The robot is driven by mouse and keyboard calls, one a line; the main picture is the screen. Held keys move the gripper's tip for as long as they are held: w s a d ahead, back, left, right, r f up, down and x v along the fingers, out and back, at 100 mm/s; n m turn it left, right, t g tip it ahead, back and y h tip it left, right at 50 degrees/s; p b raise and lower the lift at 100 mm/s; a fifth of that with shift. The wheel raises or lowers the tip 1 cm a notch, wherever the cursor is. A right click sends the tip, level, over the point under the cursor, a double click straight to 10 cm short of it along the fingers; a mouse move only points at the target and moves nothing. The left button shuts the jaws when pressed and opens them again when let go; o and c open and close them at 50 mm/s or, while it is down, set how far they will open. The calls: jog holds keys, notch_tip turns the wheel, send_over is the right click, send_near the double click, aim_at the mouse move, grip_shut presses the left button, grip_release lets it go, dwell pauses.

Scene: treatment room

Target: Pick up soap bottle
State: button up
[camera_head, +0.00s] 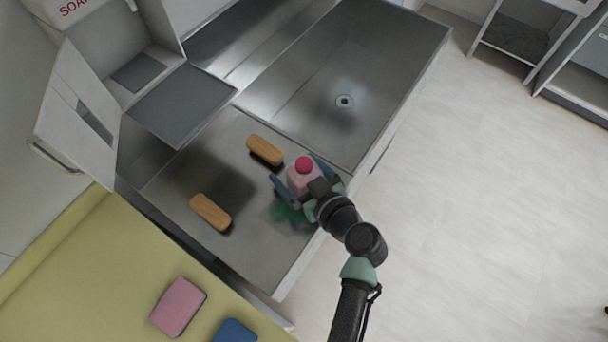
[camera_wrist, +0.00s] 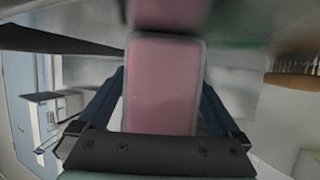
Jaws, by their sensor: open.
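The soap bottle (camera_head: 303,177) is pink with a red cap and stands on the steel counter. My gripper (camera_head: 292,180) is at the bottle, with one blue finger on each side of it. In the wrist view the pink bottle body (camera_wrist: 160,85) lies between the two fingers of my gripper (camera_wrist: 160,105). The fingers are open, and a narrow gap seems to show beside the bottle. A green blurred patch shows on the counter below my gripper in the head view. Part of the bottle is hidden by my wrist.
Two wooden-backed brushes (camera_head: 265,150) (camera_head: 210,212) lie on the counter (camera_head: 262,258) left of my gripper. A sink basin (camera_head: 385,60) with a drain is behind. An open cabinet (camera_head: 75,120) stands left. Pink (camera_head: 178,307) and blue (camera_head: 235,331) items lie on a yellow surface (camera_head: 90,270).

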aim_at(297, 159)
grip_shut()
jog(key=shift+r, duration=0.1)
dwell(0.4)
notch_tip(297, 159, up, 10)
jog(key=shift+f, duration=0.1)
dwell(0.5)
